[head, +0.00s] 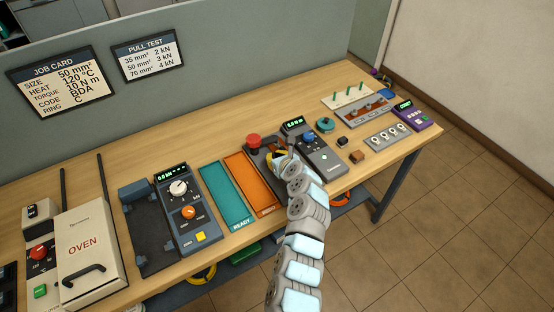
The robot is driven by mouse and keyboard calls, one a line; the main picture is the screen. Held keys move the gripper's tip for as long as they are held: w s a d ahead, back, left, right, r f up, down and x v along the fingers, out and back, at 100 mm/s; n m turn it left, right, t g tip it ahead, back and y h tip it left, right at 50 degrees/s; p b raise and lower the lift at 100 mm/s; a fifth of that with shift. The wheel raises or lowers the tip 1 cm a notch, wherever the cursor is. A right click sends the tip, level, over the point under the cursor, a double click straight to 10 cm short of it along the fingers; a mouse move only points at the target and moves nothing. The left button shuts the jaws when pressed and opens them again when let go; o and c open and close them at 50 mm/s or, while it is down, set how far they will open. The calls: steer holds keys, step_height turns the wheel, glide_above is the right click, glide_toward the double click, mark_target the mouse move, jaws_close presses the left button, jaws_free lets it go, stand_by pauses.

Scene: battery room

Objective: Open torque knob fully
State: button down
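The torque knob seems to be the round blue knob (308,137) on a dark grey unit (322,156) with a lit green display (293,123); the reading is too small to be sure of. My gripper (279,155) is just left of that unit, over a dark fixture with a red knob on top (254,140). My arm hides much of the gripper and part of the fixture. A yellow piece shows by the fingers, and I cannot tell whether it is held. The finger opening cannot be made out.
Left of the fixture lie an orange tray (246,176) and a teal tray (224,190). A second unit with white and orange knobs (178,189) stands further left, then an oven (86,248). Small parts and racks (362,108) fill the right end.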

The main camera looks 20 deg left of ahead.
mark_target(270, 148)
steer(key=shift+w+a+f, duration=0.15)
steer(key=shift+a+f, duration=0.05)
steer(key=shift+f, duration=0.15)
steer(key=shift+w+a+b, duration=0.85)
steer(key=shift+w+a, duration=0.45)
steer(key=shift+w, duration=0.1)
steer(key=shift+w+a+f+b, duration=0.1)
steer(key=shift+w+a+b, duration=0.1)
steer(key=shift+b, duration=0.5)
steer(key=shift+w+d+b, duration=0.1)
steer(key=shift+b, duration=0.2)
